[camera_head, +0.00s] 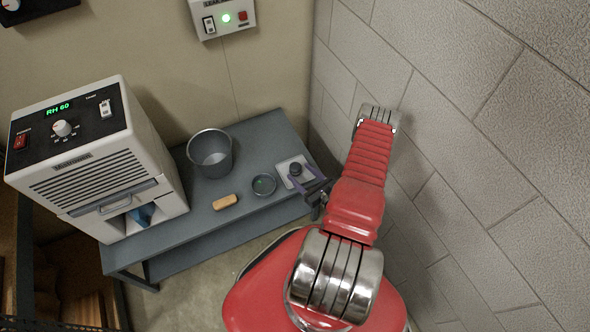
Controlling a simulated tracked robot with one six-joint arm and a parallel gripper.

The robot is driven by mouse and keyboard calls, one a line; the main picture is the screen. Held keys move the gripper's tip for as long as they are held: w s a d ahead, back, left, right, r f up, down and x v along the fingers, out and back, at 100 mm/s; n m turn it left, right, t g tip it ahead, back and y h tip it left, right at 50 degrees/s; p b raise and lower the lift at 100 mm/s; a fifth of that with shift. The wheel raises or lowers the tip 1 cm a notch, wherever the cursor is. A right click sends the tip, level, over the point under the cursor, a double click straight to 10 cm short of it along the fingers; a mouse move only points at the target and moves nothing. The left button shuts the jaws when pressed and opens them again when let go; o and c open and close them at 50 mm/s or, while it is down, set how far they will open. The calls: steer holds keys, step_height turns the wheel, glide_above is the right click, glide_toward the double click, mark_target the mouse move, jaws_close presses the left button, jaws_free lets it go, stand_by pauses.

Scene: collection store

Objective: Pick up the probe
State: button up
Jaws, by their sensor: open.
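A small dark round-topped piece (295,169) stands on a white square plate (283,166) at the right end of the grey table; I take it to be the probe, though it is too small to be certain. My gripper (298,173) is at the plate with its two purplish fingers apart. The fingers reach towards the dark piece, one on either side in the picture. I cannot tell whether they touch it or how high they are above the plate. The gripper's dark body and my arm hide part of the right table edge.
On the grey table (190,242) are a shallow round dish (264,184), a tan block (225,202), a grey bucket (210,154) and a white machine (95,160) reading RH 60. A block wall (480,130) rises close on the right. A switch box (222,17) hangs behind.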

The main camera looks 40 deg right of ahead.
mark_target(299, 171)
steer(key=shift+x, duration=2.3)
steer(key=shift+r, duration=0.1)
steer(key=c, duration=1.2)
steer(key=shift+o, duration=0.2)
steer(key=shift+r, duration=5.05)
steer(key=shift+s+f, duration=0.1)
steer(key=shift+f, duration=0.05)
